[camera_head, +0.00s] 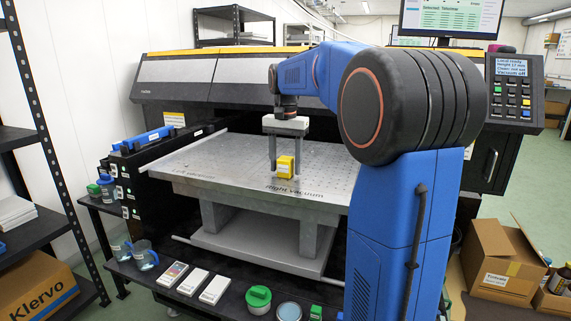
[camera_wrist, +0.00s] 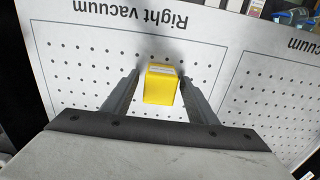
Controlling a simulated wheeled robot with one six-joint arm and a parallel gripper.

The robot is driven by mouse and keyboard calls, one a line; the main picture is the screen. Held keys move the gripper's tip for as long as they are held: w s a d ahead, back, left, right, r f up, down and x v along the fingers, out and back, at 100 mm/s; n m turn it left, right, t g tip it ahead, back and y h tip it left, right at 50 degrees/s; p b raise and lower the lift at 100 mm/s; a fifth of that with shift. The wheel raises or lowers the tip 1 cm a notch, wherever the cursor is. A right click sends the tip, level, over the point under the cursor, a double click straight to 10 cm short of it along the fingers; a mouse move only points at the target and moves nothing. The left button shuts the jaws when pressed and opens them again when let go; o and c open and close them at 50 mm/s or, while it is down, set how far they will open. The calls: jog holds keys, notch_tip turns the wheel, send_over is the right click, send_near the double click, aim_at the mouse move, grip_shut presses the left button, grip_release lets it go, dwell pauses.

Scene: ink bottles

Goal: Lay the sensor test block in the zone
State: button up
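The sensor test block is a small yellow block (camera_head: 285,167) with a pale label. It is on or just above the grey perforated bed (camera_head: 225,160), near the "Right vacuum" lettering. In the wrist view the yellow block (camera_wrist: 160,88) is inside the outlined "Right vacuum" zone (camera_wrist: 85,70). My gripper (camera_head: 286,172) points down with one finger on each side of the block. In the wrist view my gripper (camera_wrist: 159,76) shows narrow gaps between both fingers and the block, so it looks open around it. The block's underside is hidden.
A "Left vacuum" zone (camera_head: 200,172) lies on the left of the bed. The printer body (camera_head: 200,80) rises behind. A black front shelf holds white boxes (camera_head: 193,281), a green-lidded jar (camera_head: 259,298) and jugs (camera_head: 143,255). The bed around the block is clear.

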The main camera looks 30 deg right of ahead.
aim_at(285, 158)
notch_tip(285, 158, up, 12)
jog(key=shift+r, duration=0.15)
dwell(0.5)
jog(key=s+a+f+n+t, duration=0.2)
jog(key=s+a+f+n, duration=0.3)
jog(key=s+f, duration=0.8)
jog(key=s+a+f+n+t, duration=0.2)
jog(key=s+a+f+n, duration=0.3)
jog(key=s+a+f, duration=0.5)
jog(key=s+f, duration=0.4)
jog(key=s, duration=0.3)
jog(key=shift+s+a+f+t, duration=0.2)
jog(key=shift+s+a+t, duration=0.05)
jog(key=shift+a+t, duration=0.15)
